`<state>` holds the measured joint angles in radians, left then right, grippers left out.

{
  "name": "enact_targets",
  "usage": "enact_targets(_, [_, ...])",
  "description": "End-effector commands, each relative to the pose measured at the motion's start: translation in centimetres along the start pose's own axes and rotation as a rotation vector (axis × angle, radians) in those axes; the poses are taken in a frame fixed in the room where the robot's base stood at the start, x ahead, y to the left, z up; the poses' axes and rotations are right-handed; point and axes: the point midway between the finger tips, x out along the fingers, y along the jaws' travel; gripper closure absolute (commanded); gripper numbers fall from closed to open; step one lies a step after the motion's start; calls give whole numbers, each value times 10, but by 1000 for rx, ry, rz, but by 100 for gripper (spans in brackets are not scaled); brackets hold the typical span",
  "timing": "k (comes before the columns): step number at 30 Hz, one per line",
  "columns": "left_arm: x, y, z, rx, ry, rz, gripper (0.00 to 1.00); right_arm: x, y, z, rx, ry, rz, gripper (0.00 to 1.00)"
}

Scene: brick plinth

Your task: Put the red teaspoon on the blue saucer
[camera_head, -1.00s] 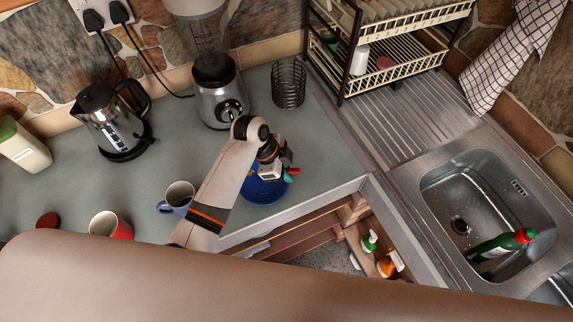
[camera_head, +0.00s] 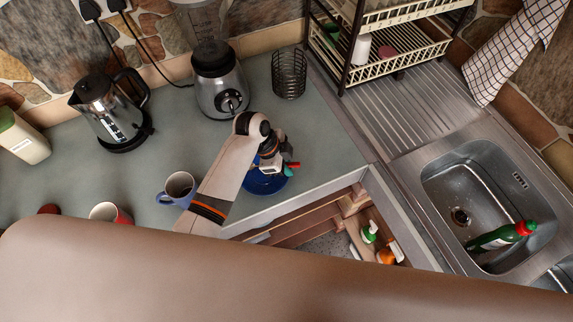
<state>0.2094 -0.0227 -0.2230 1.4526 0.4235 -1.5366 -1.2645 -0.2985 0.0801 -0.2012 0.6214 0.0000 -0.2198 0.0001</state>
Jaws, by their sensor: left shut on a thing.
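The blue saucer (camera_head: 266,184) lies on the grey-green worktop near its front edge, partly hidden under my left gripper. My left gripper (camera_head: 284,169) is over the saucer's right part. It is shut on the red teaspoon (camera_head: 294,164), of which only a small red end shows beside the fingers. A small teal piece shows just below it. I cannot tell whether the spoon touches the saucer. My right gripper is not in view.
A blue mug (camera_head: 178,188) and a red mug (camera_head: 110,213) stand left of my arm. A blender (camera_head: 218,90), a wire holder (camera_head: 289,75) and a kettle (camera_head: 110,115) stand behind.

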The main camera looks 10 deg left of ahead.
Motion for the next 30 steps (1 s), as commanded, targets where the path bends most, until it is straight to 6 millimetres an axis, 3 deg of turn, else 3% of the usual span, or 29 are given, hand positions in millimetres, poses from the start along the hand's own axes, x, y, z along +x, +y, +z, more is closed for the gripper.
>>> enact_targets(15, [10,0,-5,0,1,0,100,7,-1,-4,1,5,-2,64])
enact_targets(16, [10,0,-5,0,1,0,87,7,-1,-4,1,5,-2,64])
enact_targets(21, [10,0,-5,0,1,0,63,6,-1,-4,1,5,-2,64])
enact_targets(30, [5,0,-5,0,1,1,63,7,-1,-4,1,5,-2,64])
